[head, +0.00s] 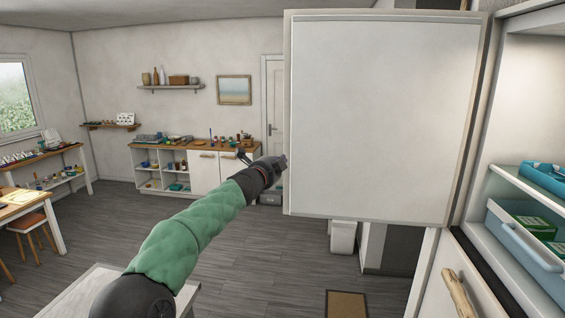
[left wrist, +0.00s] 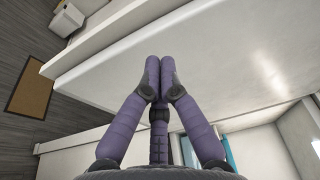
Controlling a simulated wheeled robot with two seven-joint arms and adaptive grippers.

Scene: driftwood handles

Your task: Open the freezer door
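A white upper door (head: 385,120) stands swung wide open, its bordered inner face towards me. The lit compartment (head: 528,110) at the right is exposed, with a drawer (head: 522,240) inside. The frames do not label it as the freezer. A lower white door with a driftwood handle (head: 458,298) is shut. My left gripper (head: 284,161) is at the open door's left edge, its tip partly hidden there. In the left wrist view its purple fingers (left wrist: 158,65) are together, with nothing visible between them, close to the white panel (left wrist: 210,65); contact is unclear. My right gripper is out of view.
Green boxes (head: 535,226) lie in the drawer, and a blue package (head: 545,178) is on the shelf above. A white bin (head: 343,237) and a brown mat (head: 347,303) are on the floor beyond the door. Floor (head: 270,260) at the middle is clear.

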